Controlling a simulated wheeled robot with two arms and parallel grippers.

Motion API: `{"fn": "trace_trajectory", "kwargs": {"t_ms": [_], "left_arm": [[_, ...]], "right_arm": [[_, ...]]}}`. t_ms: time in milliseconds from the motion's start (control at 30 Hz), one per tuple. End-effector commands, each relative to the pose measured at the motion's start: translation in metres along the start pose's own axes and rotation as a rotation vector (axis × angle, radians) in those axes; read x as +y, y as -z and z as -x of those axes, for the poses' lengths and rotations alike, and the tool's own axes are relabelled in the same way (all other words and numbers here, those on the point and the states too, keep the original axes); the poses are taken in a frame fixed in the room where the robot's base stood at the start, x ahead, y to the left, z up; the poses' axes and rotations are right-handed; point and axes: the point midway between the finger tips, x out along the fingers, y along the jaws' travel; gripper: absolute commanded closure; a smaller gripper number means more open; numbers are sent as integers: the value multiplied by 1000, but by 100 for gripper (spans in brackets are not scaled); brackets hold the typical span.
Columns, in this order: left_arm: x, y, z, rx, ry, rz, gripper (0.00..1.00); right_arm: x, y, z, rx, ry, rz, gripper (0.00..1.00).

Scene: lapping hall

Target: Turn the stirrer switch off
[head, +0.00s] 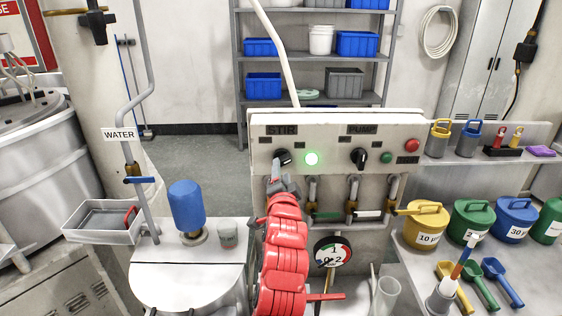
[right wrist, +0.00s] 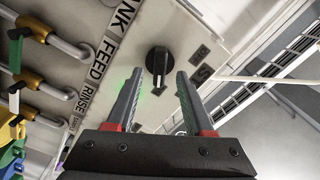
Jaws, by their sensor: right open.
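The STIR switch (head: 283,158) is a black rotary knob on the upper left of the pale control panel (head: 400,135). A green lamp (head: 311,158) beside it is lit. My right gripper (head: 277,181) is just below the knob in the head view, its red arm reaching up from below. In the right wrist view the fingers (right wrist: 160,74) are open and nothing is between their pads; the black knob (right wrist: 157,60) shows ahead, between the tips. I cannot tell any contact. My left gripper is in neither view.
A PUMP knob (head: 359,158) and green and red buttons sit to the right on the panel. Valves with taps (head: 351,190) and a pressure gauge (head: 332,251) are below.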

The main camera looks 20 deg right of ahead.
Motion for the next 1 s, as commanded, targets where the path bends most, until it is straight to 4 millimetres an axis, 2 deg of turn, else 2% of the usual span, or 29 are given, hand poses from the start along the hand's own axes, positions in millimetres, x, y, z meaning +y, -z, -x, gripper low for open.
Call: {"fn": "trace_trajectory", "kwargs": {"t_ms": [100,300,500,767,867,1000], "left_arm": [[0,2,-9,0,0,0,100],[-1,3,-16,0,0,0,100],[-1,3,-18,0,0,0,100],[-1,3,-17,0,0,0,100],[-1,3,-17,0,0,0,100],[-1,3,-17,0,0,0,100]], "right_arm": [[-2,3,-20,2,-1,4,48],[-2,1,-42,0,0,3,48],[0,0,-52,-1,1,1,48],[0,-1,-52,0,1,0,48],[0,-1,-52,0,1,1,62],[0,-1,-52,0,1,1,87]]}}
